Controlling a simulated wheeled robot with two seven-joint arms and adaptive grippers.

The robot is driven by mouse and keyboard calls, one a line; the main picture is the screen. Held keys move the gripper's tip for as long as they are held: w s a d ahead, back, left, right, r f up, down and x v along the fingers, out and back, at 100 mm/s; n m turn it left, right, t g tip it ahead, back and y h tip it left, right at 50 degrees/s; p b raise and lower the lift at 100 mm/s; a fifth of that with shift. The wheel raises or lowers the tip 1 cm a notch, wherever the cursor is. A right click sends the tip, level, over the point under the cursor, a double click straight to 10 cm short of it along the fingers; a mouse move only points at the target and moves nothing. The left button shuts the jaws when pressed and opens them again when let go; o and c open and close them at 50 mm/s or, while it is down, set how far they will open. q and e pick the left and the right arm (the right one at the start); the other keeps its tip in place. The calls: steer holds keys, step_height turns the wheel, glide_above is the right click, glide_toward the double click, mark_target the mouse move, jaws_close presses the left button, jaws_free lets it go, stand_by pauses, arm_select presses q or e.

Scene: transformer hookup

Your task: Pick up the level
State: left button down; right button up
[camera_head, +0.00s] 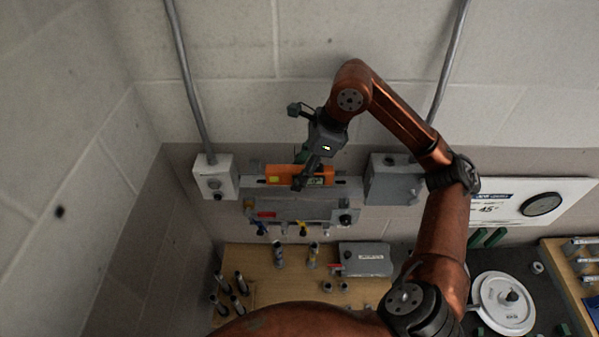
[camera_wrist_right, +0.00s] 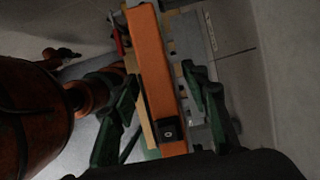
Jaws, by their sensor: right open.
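The level is an orange bar (camera_head: 284,174) lying along the top of a grey wall-mounted box (camera_head: 285,209). In the right wrist view the level (camera_wrist_right: 152,60) runs lengthwise between my green fingers, with a dark square part near its lower end. My right gripper (camera_head: 303,181) is at the level from above and in front, covering part of it. It is open, with one finger on each side of the level (camera_wrist_right: 160,82). Gaps show between the fingers and the level. My left gripper is not in view.
Small grey boxes with conduits stand left (camera_head: 214,177) and right (camera_head: 393,180) of the middle box. Below is a wooden board (camera_head: 250,262) with several upright metal pieces and a grey box (camera_head: 366,259). A white reel (camera_head: 503,303) and a sign (camera_head: 570,190) are at the right.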

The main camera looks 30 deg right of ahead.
steer(key=shift+c, duration=0.6)
jaws_close()
steer(key=shift+r, duration=0.2)
